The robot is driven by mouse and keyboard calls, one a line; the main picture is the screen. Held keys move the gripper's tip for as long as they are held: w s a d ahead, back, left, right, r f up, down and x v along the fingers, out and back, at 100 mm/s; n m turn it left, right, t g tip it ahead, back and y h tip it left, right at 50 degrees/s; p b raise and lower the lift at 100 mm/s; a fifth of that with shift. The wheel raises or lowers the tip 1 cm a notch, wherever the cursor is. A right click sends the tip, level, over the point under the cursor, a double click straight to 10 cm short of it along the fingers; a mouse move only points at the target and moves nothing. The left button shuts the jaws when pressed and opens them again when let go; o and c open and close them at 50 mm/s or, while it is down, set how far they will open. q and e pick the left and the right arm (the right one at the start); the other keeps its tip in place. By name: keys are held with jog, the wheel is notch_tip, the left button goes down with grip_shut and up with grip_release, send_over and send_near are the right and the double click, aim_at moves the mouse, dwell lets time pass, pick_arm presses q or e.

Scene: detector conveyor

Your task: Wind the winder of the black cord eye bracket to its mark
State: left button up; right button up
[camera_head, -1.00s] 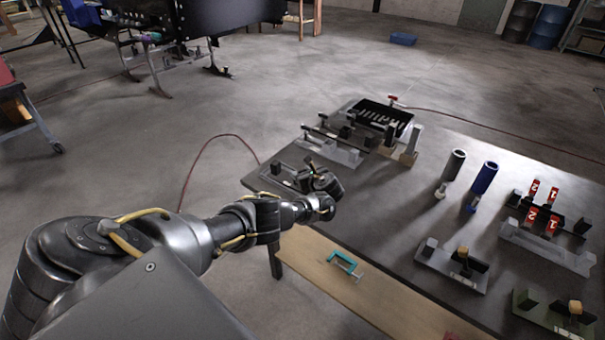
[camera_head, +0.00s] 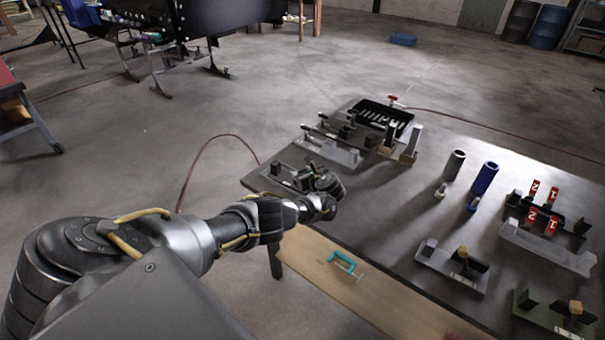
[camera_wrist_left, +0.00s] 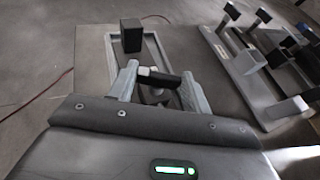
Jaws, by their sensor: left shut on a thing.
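The bracket gripped at the table's near left corner has a grey base plate (camera_head: 275,172) in the head view. In the left wrist view its plate (camera_wrist_left: 92,60) has a dark recess and an upright black block (camera_wrist_left: 131,35) at the far end. My left gripper (camera_head: 312,178) is over this bracket. In the left wrist view my left gripper (camera_wrist_left: 160,86) has its two grey fingers on either side of the black winder (camera_wrist_left: 161,77), which has a pale end, and is shut on it. The mark cannot be made out. My right gripper is not in view.
A neighbouring bracket (camera_head: 340,156) with black and grey blocks stands close behind; it is at right in the left wrist view (camera_wrist_left: 250,85). A black tray (camera_head: 362,108), grey and blue cylinders (camera_head: 487,177) and more fixtures stand farther right. A teal clamp (camera_head: 342,262) lies on the wooden strip.

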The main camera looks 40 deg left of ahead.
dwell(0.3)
pick_arm(q)
jog(key=o, duration=1)
jog(key=shift+s+d+r+p, duration=0.15)
jog(key=shift+d+r+p, duration=0.15)
jog(key=shift+d+p, duration=0.1)
jog(key=p+v, duration=0.3)
jog(key=v, duration=0.6)
jog(key=shift+s+d+p, duration=0.15)
jog(key=shift+d+p, duration=0.2)
